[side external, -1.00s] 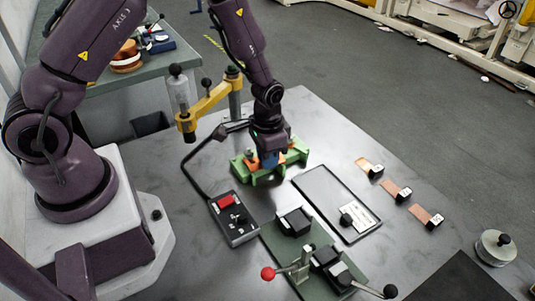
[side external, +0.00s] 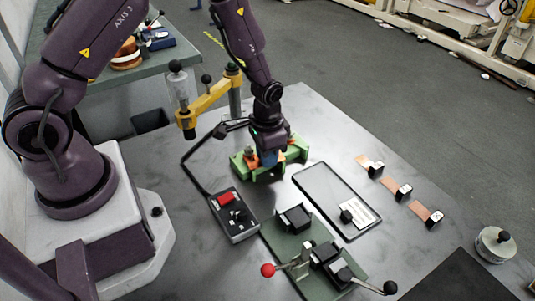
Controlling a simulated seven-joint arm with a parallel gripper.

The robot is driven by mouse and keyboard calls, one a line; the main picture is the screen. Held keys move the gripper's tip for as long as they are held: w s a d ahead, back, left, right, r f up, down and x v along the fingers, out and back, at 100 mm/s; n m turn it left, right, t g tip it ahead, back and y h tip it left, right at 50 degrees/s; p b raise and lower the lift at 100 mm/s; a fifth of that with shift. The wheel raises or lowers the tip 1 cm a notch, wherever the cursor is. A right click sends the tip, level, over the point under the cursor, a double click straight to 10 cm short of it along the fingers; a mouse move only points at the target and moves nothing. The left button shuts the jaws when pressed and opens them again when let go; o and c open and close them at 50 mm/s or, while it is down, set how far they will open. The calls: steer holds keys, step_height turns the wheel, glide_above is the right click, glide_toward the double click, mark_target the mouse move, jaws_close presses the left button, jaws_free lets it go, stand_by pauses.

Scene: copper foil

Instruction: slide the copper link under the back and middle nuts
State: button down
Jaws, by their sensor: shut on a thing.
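A nut or stud shows at the fixture's left end; the other nuts are too small or hidden to tell apart. I cannot tell whether the link is under any nut.
A yellow arm on a post (side external: 210,101) stands behind left. A control box (side external: 233,215) with a cable is in front left. A dark tray (side external: 337,201), a green clamp plate (side external: 287,242) and several copper strips with black-and-white blocks (side external: 404,191) lie to the right and front.

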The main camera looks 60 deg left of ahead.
steer(key=shift+w+a, duration=0.15)
steer(key=shift+a, duration=0.95)
stand_by(1.0)
steer(key=c, duration=1.4)
jaws_free()
steer(key=shift+a, duration=0.1)
steer(key=shift+r, duration=1.5)
steer(key=shift+d, duration=0.2)
steer(key=o, duration=0.6)
